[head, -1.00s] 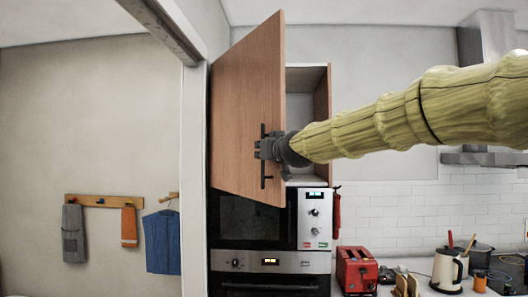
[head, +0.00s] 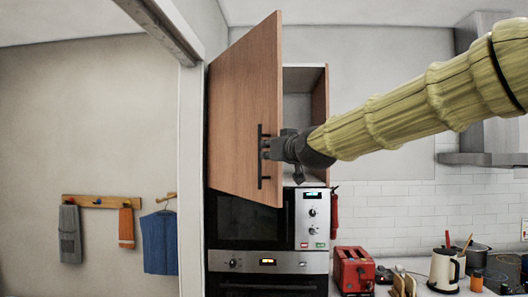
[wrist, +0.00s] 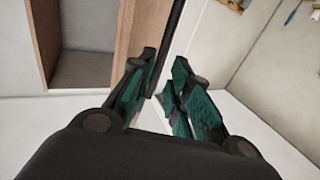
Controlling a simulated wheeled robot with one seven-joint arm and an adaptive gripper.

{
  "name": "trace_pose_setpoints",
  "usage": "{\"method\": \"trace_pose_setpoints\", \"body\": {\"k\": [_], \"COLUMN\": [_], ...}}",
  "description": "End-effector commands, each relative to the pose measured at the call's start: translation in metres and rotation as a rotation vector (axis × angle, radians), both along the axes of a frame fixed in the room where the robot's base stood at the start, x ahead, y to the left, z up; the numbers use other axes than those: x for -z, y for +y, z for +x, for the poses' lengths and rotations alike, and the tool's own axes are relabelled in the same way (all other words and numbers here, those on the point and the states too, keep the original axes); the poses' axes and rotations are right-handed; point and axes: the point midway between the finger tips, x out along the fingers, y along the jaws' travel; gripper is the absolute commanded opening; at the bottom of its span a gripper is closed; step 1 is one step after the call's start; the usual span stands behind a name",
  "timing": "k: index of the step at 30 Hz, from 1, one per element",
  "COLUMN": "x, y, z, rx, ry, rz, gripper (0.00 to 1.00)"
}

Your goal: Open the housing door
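The housing door is a tall wood-grain panel (head: 240,120) on the upper cabinet. It stands swung out, with the pale inside of the cabinet (head: 299,110) showing to its right. A vertical black bar handle (head: 261,183) is near the door's free edge. My gripper (head: 268,147) is at the handle's middle height, just at its right side. In the wrist view my gripper's green-padded fingers (wrist: 162,92) are spread apart. The dark handle (wrist: 172,42) runs down toward the gap between them. I cannot tell whether they touch it.
A red toaster (head: 353,270) and a white kettle (head: 445,270) stand on the counter at the lower right. A range hood (head: 485,150) is at the right. A white frame (head: 191,150) stands left of the cabinet.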

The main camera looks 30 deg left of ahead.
Motion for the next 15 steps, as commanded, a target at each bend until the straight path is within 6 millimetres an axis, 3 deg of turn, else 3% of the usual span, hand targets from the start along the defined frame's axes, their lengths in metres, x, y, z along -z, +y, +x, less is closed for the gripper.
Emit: {"method": "trace_pose_setpoints", "body": {"k": [6, 15], "x": [-0.001, 0.001], "y": [-0.023, -0.03], "z": [-0.019, -0.026], "rx": [0.0, 0.0], "ry": [-0.001, 0.0], "rz": [0.001, 0.0], "gripper": [0.19, 0.19]}}
